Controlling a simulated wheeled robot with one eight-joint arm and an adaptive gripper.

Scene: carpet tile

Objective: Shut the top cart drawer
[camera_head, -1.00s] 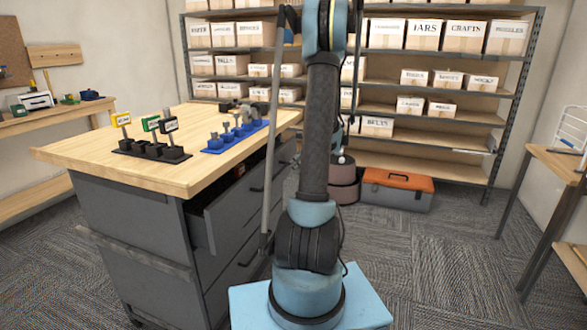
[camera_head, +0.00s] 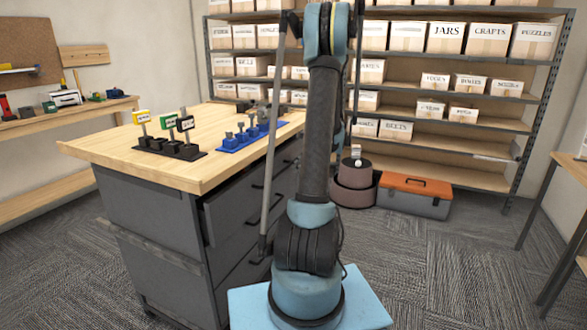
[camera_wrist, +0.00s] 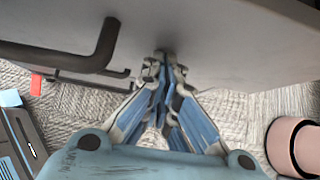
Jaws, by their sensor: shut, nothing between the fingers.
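The cart (camera_head: 155,235) has a wooden top and dark grey drawers. Its top drawer (camera_head: 228,211) stands slightly out from the cart body, with its black bar handle (camera_head: 258,187) on the front. In the wrist view a grey drawer front (camera_wrist: 200,38) fills the top, with a black handle (camera_wrist: 100,50) at left. My gripper (camera_wrist: 163,62) is shut and empty. Its fingertips are at or very close to the lower part of that front, right of the handle; contact cannot be told. In the head view the gripper cannot be made out, with my arm in front of part of the cart.
Label stands (camera_head: 172,148) and a blue tool holder (camera_head: 248,140) sit on the cart top. An orange-lidded toolbox (camera_head: 414,196) and a round brown bin (camera_head: 355,182) stand before the box shelves. Carpet at right is open up to a table (camera_head: 562,200).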

